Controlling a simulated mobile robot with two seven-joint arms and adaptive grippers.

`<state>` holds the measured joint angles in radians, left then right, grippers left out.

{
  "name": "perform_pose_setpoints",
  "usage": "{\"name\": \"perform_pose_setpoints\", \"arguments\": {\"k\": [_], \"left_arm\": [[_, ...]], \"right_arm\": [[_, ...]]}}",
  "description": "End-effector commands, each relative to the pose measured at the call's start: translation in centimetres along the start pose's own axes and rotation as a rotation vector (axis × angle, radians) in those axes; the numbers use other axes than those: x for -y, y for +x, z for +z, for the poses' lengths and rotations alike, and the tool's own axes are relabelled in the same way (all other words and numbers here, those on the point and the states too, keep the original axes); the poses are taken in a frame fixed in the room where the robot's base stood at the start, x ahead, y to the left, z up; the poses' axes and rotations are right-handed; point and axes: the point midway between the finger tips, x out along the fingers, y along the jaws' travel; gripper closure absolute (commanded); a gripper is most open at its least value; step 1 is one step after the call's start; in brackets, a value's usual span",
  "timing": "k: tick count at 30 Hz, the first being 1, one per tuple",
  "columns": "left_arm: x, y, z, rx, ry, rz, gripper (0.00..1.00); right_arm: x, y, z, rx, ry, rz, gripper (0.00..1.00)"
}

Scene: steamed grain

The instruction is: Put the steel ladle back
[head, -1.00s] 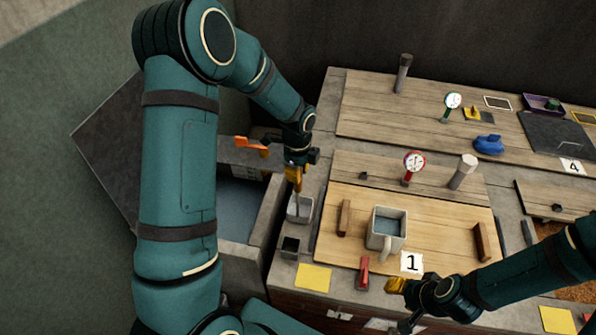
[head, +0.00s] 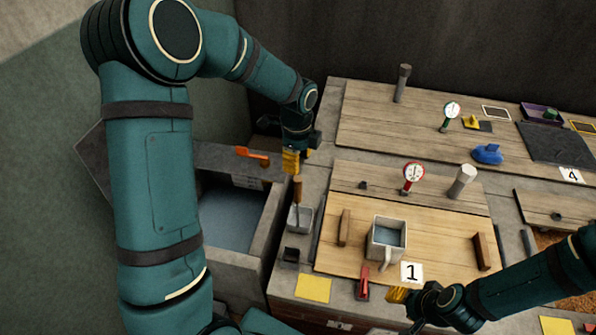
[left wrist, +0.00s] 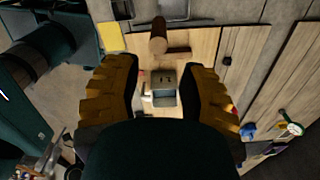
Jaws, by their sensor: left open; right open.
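The steel ladle stands nearly upright in a small grey holder (head: 299,222), its brown handle (head: 297,188) pointing up; its bowl is hidden inside. In the left wrist view the round handle end (left wrist: 158,36) shows beyond the fingers, near the top. My left gripper (head: 291,162) is open and empty just above the handle, apart from it. Its two yellow fingers are spread wide in the left wrist view (left wrist: 163,90). My right gripper (head: 397,294) is open at the counter's front, near the card marked 1.
A grey mug-like pot (head: 387,240) stands on the wooden board between two brown blocks. A dark small cup (head: 290,255) and a yellow pad (head: 313,288) lie in front of the holder. A sink basin (head: 235,215) with an orange lever (head: 251,153) is at left.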

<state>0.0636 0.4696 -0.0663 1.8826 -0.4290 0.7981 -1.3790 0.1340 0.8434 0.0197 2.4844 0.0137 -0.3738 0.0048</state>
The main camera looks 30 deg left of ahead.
Motion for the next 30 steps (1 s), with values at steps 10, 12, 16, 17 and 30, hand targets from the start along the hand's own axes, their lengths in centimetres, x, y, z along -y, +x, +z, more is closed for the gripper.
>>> {"name": "perform_pose_setpoints", "arguments": {"k": [10, 12, 16, 17, 30], "left_arm": [[0.0, -3.0, 0.0, 0.0, 0.0, 0.0, 0.59], [-0.1, -2.8, -0.1, -0.004, -0.007, 0.001, 0.59], [-0.5, -0.4, -1.7, -0.045, -0.091, -0.001, 0.59], [-0.8, 0.5, -2.3, -0.062, -0.128, -0.001, 0.59], [-9.2, 14.7, -13.0, -0.343, -1.094, 0.081, 0.59]], "right_arm": [[0.1, -0.3, 0.0, 0.0, 0.0, -0.001, 0.53], [0.1, -0.3, 0.0, 0.0, 0.0, -0.001, 0.53], [0.1, -0.3, 0.0, 0.0, 0.0, -0.001, 0.53], [0.1, -0.3, 0.0, 0.0, 0.0, -0.001, 0.53], [0.1, -0.3, 0.0, 0.0, 0.0, -0.001, 0.53]]}}
